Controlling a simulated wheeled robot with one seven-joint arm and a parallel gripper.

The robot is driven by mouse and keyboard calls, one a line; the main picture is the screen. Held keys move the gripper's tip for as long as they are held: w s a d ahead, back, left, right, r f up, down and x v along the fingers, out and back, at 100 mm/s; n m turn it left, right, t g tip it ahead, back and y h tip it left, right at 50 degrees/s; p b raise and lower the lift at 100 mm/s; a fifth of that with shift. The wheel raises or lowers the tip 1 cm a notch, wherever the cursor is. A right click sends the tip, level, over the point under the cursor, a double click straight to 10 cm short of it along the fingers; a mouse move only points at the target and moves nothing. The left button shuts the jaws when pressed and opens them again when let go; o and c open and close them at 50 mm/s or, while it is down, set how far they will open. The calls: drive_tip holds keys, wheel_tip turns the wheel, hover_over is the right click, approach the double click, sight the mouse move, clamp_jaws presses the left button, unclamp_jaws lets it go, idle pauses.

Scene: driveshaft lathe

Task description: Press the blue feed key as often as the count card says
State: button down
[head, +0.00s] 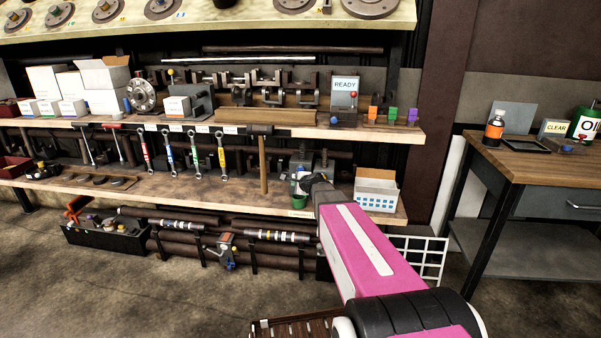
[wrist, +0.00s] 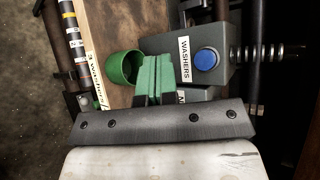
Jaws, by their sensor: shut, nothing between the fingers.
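The blue feed key (wrist: 207,59) is a round button on a grey box (wrist: 222,78) labelled WASHERS in the wrist view. My gripper (wrist: 155,72) is shut and empty, its green fingertips together just left of the box. In the picture the fingertips are apart from the key; I cannot tell their height above it. The count card (wrist: 96,80) is a white strip along the shelf edge, and its visible text reads "3 washers". A green cup (wrist: 122,68) stands between card and fingertips. In the head view my gripper (head: 316,182) reaches the lower shelf and the key cannot be made out.
In the head view a white box (head: 376,190) stands right of my gripper on the lower shelf (head: 220,188). Hanging wrenches (head: 195,155) and a mallet (head: 263,160) are to the left.

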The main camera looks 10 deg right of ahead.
drive_tip(key=shift+w, duration=0.1)
drive_tip(key=w+d, duration=0.2)
drive_tip(key=w, duration=0.6)
drive_tip(key=shift+d, duration=0.35)
drive_tip(key=shift+w, duration=0.2)
idle(1.7)
drive_tip(key=shift+w+d, duration=0.15)
drive_tip(key=shift+w, duration=0.15)
drive_tip(key=shift+w+d, duration=0.2)
drive_tip(key=shift+w, duration=0.4)
idle(1.0)
drive_tip(key=shift+s+a, duration=0.15)
drive_tip(key=shift+s, duration=0.35)
drive_tip(key=shift+s+a, duration=0.15)
drive_tip(key=shift+s, duration=0.35)
drive_tip(key=shift+s, duration=0.1)
drive_tip(key=shift+s+a, duration=0.25)
drive_tip(key=shift+s, duration=0.5)
drive_tip(key=shift+s+a, duration=0.3)
drive_tip(key=shift+s, duration=0.45)
drive_tip(key=shift+s+a, duration=0.25)
drive_tip(key=shift+s, duration=0.5)
